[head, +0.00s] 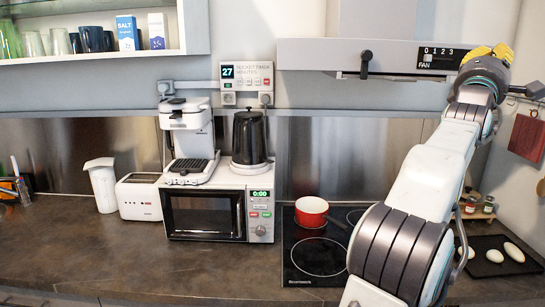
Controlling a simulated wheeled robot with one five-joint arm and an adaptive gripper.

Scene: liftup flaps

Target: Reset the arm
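My arm rises from the bottom right of the head view, white with dark bands. Its end, my gripper (486,54), is up at the right end of the range hood (400,58), with yellow finger pads showing. The gripper overlaps the hood's right end in the picture, and I cannot tell whether it touches it. The finger gap is too small and turned away to tell if it is open or shut. No held object shows.
A red pot (311,212) sits on the black hob (300,262). A microwave (205,213) carries a coffee machine and a black kettle (249,138). An open shelf (95,55) hangs upper left. A dark tray (490,268) with white oval items lies right. The front counter is clear.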

